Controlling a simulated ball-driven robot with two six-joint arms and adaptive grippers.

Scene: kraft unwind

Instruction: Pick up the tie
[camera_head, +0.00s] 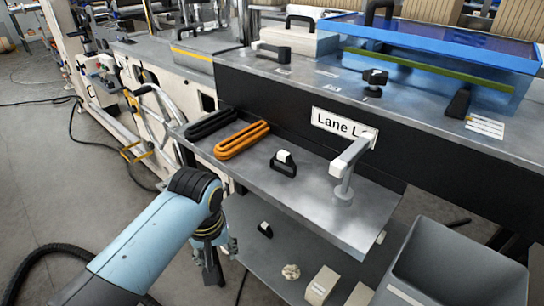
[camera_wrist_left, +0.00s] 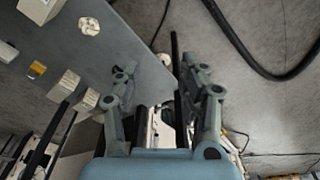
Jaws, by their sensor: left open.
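On the metal shelf in the head view lie a long black loop (camera_head: 211,124) and, beside it, an orange loop (camera_head: 242,140). A small black piece with a white block (camera_head: 284,162) lies to their right. I cannot tell which of these, if any, is the tie. My left gripper (camera_head: 212,272) hangs below and in front of the shelf, left of the lower shelf, apart from the loops. In the left wrist view its two fingers (camera_wrist_left: 163,95) are spread with nothing held. Dark bars show between and behind them, unclear what they are. My right gripper is not in view.
The shelf (camera_head: 235,175) has a grey-white post (camera_head: 347,170) at its right. The lower shelf (camera_head: 255,255) carries a crumpled pale lump (camera_head: 291,272) and pale blocks (camera_head: 321,286). A grey bin (camera_head: 455,265) stands at right. Floor at left has cables.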

